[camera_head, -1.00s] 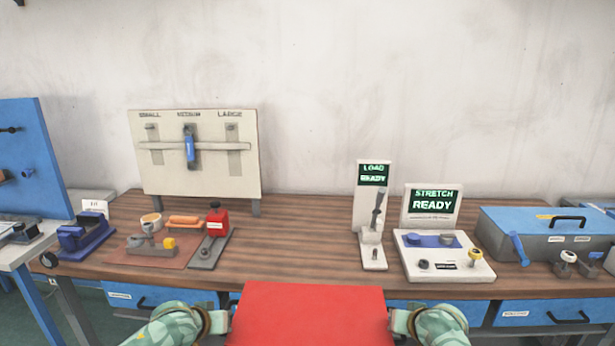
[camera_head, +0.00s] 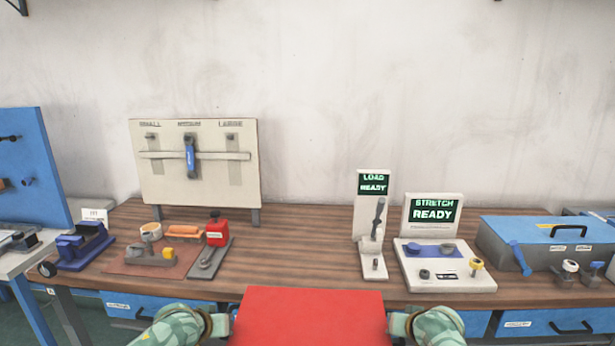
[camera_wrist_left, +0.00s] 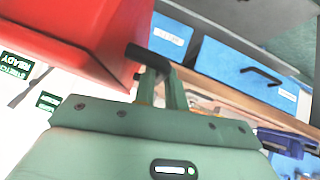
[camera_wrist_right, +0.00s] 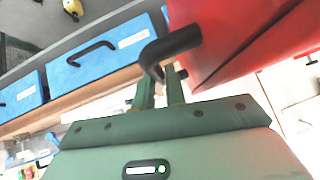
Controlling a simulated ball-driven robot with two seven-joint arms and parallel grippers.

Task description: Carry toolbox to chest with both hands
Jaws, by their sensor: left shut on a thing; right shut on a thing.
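A red toolbox (camera_head: 309,318) is held in front of me at the bottom middle of the head view, with its flat top showing. My left gripper (camera_head: 222,325) is at its left side and my right gripper (camera_head: 396,323) at its right side. In the left wrist view my gripper (camera_wrist_left: 168,84) is shut on a dark handle of the red toolbox (camera_wrist_left: 75,35). In the right wrist view my gripper (camera_wrist_right: 160,85) is shut on the dark handle (camera_wrist_right: 172,45) beside the red wall (camera_wrist_right: 240,40). No chest can be made out for sure.
The wooden workbench (camera_head: 310,262) stands just beyond the toolbox. It bears a load stand (camera_head: 372,225), a stretch station (camera_head: 440,265), a blue-lidded grey box (camera_head: 545,245), a red block tool (camera_head: 216,235) and a size board (camera_head: 195,165). Blue drawers (camera_head: 545,325) are below.

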